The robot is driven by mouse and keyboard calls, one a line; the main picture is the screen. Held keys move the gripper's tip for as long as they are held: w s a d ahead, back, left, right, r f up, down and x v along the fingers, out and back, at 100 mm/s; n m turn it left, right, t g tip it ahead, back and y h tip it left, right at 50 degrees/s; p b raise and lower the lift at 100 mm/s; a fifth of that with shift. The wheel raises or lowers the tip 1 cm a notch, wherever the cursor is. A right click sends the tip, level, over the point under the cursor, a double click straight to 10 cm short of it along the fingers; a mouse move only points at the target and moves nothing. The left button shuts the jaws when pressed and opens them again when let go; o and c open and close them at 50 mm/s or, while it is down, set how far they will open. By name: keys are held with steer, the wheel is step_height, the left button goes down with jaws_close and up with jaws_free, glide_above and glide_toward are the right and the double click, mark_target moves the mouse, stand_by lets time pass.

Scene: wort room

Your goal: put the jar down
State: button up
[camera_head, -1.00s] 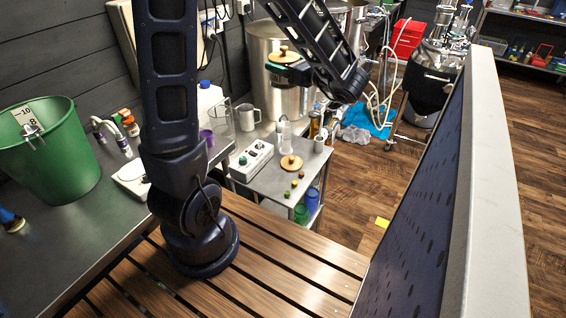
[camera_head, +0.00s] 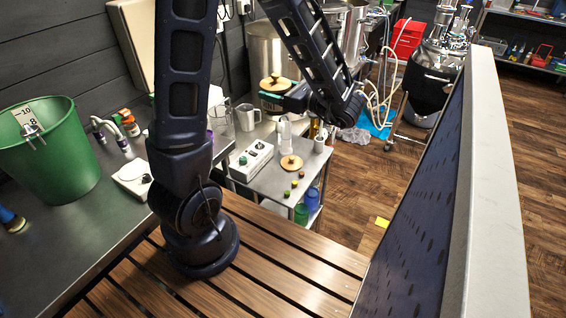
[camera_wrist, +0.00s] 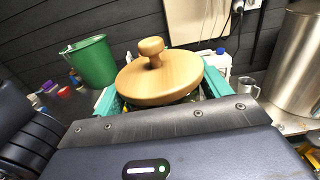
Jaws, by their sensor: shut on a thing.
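The jar's round wooden lid with a knob (camera_wrist: 158,78) fills the middle of the wrist view; the glass body below it is mostly hidden. In the head view the jar's lid (camera_head: 276,83) shows in front of a big steel pot, above the small steel table (camera_head: 262,185). My gripper (camera_head: 272,99) is shut around the jar just under the lid, its teal fingers (camera_wrist: 160,96) on either side. The jar looks roughly upright and held in the air.
On the small table stand a white control box (camera_head: 250,160), a second wooden lid (camera_head: 291,162), small green and brown pieces and clear glassware (camera_head: 284,130). A metal pitcher (camera_head: 247,116) stands behind. A green bucket (camera_head: 45,150) is at the left.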

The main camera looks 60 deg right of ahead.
glide_above(278, 179)
step_height(278, 179, down, 30)
steer(key=shift+d+r, duration=0.1)
steer(key=shift+r, duration=0.05)
stand_by(1.1)
steer(key=o, duration=2)
steer(key=s, duration=1.2)
